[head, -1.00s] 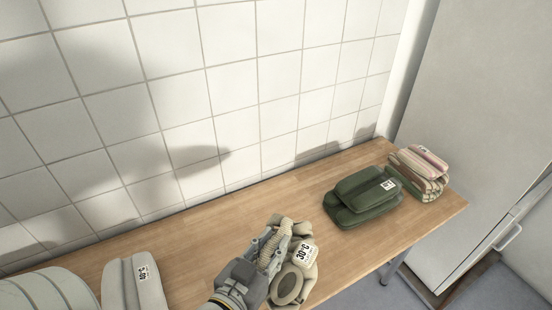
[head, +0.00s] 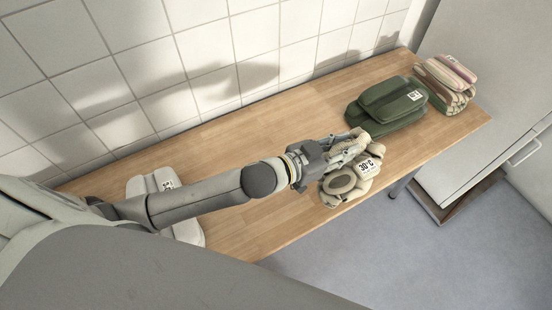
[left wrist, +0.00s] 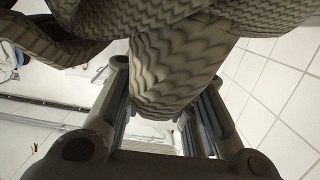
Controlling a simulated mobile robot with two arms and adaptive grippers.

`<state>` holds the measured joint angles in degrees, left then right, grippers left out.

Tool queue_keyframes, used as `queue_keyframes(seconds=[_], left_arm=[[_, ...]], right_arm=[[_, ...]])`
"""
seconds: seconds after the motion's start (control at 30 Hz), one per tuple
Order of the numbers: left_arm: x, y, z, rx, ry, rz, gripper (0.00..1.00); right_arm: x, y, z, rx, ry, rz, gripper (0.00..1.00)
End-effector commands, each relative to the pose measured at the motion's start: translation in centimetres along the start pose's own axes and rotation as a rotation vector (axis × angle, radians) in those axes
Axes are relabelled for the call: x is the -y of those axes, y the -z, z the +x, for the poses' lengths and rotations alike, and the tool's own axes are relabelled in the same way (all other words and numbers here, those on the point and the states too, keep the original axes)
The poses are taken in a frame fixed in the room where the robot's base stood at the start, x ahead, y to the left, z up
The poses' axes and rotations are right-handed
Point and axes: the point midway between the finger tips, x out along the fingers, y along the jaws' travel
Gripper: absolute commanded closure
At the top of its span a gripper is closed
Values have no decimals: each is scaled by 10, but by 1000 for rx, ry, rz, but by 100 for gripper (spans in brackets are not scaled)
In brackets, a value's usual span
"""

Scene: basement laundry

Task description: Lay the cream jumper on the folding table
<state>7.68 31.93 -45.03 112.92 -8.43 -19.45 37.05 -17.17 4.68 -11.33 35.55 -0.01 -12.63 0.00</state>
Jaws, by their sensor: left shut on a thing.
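The cream jumper (head: 343,184) is a bunched beige knit bundle with a white 30°C tag. It is at the front part of the wooden folding table (head: 225,135) in the head view; I cannot tell whether it touches the top. My left gripper (head: 350,148) reaches in from the left and is shut on the jumper. In the left wrist view, ribbed knit fabric (left wrist: 165,75) fills the space between the fingers and hangs over the top of the picture. My right gripper is not in view.
A dark green folded garment (head: 385,106) lies just behind the jumper. A striped folded stack (head: 445,82) is at the table's far right end. A pale folded garment (head: 140,188) lies at the left, partly behind my arm. A tiled wall (head: 215,50) runs behind the table.

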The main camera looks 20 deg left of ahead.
Motion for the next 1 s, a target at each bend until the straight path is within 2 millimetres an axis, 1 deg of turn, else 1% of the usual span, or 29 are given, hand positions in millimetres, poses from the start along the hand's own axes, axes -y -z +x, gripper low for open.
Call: queue_keyframes(seconds=[0.03, 0.1, 0.3, 0.4, 0.5, 0.6, 0.73, 0.8, 0.9, 1.0], left_arm=[[11, -5, -6, 5, 3, 6, 100], [25, -14, -13, 6, 4, 5, 100], [68, -40, -33, 5, 4, 3, 100], [82, -64, -36, 4, 4, -1, 100], [94, -80, -39, 1, 4, -2, 100], [101, -91, -41, -1, 2, 0, 100], [106, -98, -43, -1, 2, 0, 100], [111, -106, -45, 0, 2, -1, 100], [110, -121, -40, -1, 2, -2, 100], [110, -130, -38, -2, 2, -1, 100]], right_arm=[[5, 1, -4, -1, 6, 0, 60], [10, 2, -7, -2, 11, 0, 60], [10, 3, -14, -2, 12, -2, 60], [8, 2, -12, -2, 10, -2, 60], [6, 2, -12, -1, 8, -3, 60], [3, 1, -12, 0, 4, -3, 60], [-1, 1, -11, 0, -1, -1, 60], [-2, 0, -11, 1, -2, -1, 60], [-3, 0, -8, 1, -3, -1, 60], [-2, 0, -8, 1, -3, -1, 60]])
